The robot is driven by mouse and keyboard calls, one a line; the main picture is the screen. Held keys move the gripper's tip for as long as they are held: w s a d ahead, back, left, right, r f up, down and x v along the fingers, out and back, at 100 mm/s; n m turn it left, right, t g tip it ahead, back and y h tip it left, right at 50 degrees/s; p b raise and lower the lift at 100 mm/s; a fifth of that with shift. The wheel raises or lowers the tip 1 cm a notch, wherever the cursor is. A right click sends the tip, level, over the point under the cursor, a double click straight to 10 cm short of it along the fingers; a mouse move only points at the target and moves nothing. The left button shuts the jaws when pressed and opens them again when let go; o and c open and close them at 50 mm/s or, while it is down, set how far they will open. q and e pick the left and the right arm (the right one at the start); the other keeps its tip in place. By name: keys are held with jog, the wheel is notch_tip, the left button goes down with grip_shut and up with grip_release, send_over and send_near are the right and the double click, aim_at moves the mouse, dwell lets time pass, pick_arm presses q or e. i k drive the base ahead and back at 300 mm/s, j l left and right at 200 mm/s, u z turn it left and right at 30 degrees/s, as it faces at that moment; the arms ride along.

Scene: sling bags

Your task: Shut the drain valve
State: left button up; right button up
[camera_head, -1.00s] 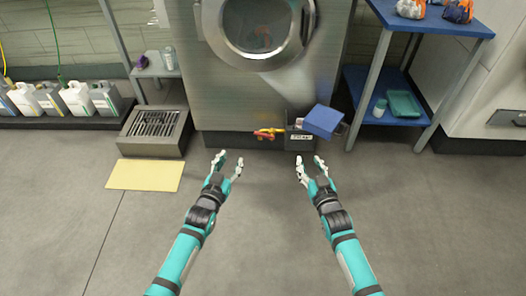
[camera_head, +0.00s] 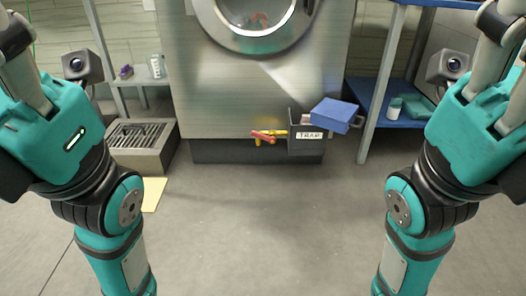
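The drain valve (camera_head: 268,136), with a red handle and yellow body, sticks out low at the front of the steel machine (camera_head: 240,95). It sits just left of a dark box (camera_head: 306,146) labelled "TRAP". The handle looks roughly level; its exact setting is too small to tell. My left gripper (camera_head: 22,65) is raised close to the camera at the upper left, cut off by the frame edge. My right gripper (camera_head: 498,65) is likewise raised at the upper right and partly cut off. Both are well apart from the valve, and their fingertips do not show clearly.
A blue lid (camera_head: 335,114) is tilted at the trap box's right side. A floor drain with a grate (camera_head: 138,136) stands left of the machine, by a yellow mat (camera_head: 153,193). A blue shelf (camera_head: 385,108) stands at right. The grey floor ahead is clear.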

aim_at(272, 140)
jog(key=i+z, duration=0.15)
jog(key=i, duration=0.3)
jog(key=i+j+z, duration=0.1)
jog(key=i, duration=0.3)
jog(key=i+j+z, duration=0.15)
jog(key=i, duration=0.3)
jog(key=i+j+z, duration=0.15)
jog(key=i+j, duration=0.15)
jog(key=i, duration=0.1)
